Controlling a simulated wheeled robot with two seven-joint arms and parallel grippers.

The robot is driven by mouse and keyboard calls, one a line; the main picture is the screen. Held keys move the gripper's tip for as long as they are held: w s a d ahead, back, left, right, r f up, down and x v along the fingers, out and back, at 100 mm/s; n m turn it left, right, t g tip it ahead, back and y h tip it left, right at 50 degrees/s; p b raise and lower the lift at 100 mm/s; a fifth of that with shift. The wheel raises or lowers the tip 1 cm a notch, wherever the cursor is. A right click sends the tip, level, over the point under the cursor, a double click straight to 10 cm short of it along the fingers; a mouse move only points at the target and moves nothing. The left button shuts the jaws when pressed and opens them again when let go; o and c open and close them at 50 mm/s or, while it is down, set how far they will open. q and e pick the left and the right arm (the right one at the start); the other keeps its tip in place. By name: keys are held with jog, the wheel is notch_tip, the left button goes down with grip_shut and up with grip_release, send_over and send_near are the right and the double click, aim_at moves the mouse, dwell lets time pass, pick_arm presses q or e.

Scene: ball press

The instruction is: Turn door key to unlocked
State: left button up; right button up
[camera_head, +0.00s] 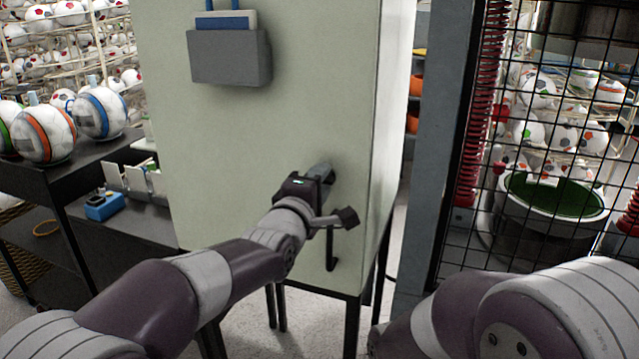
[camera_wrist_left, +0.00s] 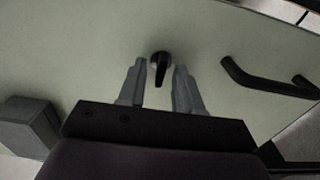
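A small black door key (camera_wrist_left: 161,70) sits in a round lock on the pale green cabinet door (camera_wrist_left: 95,35). In the left wrist view it points down, slightly tilted. My left gripper (camera_wrist_left: 159,75) is open, with one finger on each side of the key and a gap visible on both sides. In the head view my left gripper (camera_head: 323,173) is at the right part of the cabinet front (camera_head: 230,140) and hides the key. A black door handle (camera_wrist_left: 270,83) is right of the key in the wrist view. My right gripper is not in view.
The handle also shows below my left wrist in the head view (camera_head: 332,248). A grey holder (camera_head: 230,58) is on the cabinet's upper front. A dark shelf (camera_head: 75,165) with balls stands left, and a black mesh guard (camera_head: 540,130) stands right.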

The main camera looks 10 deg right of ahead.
pick_arm(q)
jog(key=b+v, duration=0.3)
jog(key=v, duration=0.9)
jog(key=shift+s+a, duration=0.2)
jog(key=shift+s, duration=0.05)
